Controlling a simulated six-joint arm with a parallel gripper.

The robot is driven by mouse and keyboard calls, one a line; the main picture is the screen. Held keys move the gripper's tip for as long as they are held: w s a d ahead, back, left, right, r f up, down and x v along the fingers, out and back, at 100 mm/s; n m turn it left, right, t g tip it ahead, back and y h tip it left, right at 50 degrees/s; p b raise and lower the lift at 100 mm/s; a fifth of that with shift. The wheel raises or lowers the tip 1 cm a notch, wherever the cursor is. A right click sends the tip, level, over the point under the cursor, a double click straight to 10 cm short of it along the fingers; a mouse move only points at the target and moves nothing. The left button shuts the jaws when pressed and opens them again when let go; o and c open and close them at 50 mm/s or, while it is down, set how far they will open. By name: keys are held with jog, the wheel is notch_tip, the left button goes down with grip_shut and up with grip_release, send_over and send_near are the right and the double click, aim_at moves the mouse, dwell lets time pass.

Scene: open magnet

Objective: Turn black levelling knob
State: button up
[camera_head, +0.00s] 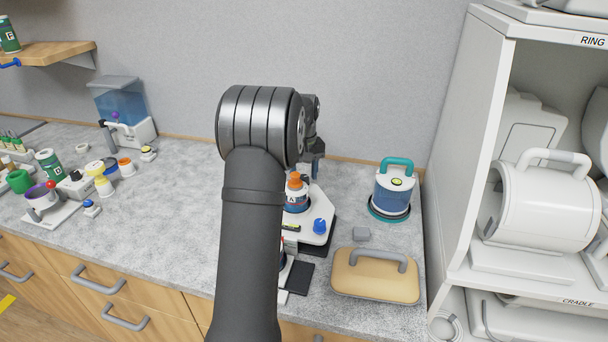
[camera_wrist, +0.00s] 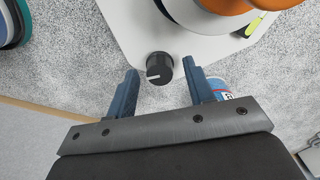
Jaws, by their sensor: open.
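The black levelling knob (camera_wrist: 159,68) shows in the wrist view, with a pale pointer mark on its top. It sits at the edge of a white base plate (camera_wrist: 120,18). My gripper (camera_wrist: 161,74) is open, with a blue finger on each side of the knob in the picture and a gap to both. I cannot tell how far the fingertips are above it. In the head view a fingertip part of my gripper (camera_head: 316,165) shows beside my arm, over the white device (camera_head: 310,208). My arm hides much of that device, and the black knob is not visible there.
A blue knob (camera_head: 320,226) and an orange-topped blue bottle (camera_head: 297,195) are on the device.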

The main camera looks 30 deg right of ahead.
aim_at(304, 177)
jog(key=shift+f, duration=0.2)
jog(key=shift+c, duration=0.2)
jog(key=c, duration=1)
jog(key=shift+o, duration=0.2)
jog(key=shift+n, duration=1.4)
jog(key=o, duration=1)
notch_tip(304, 177, up, 18)
jog(key=shift+f, duration=0.25)
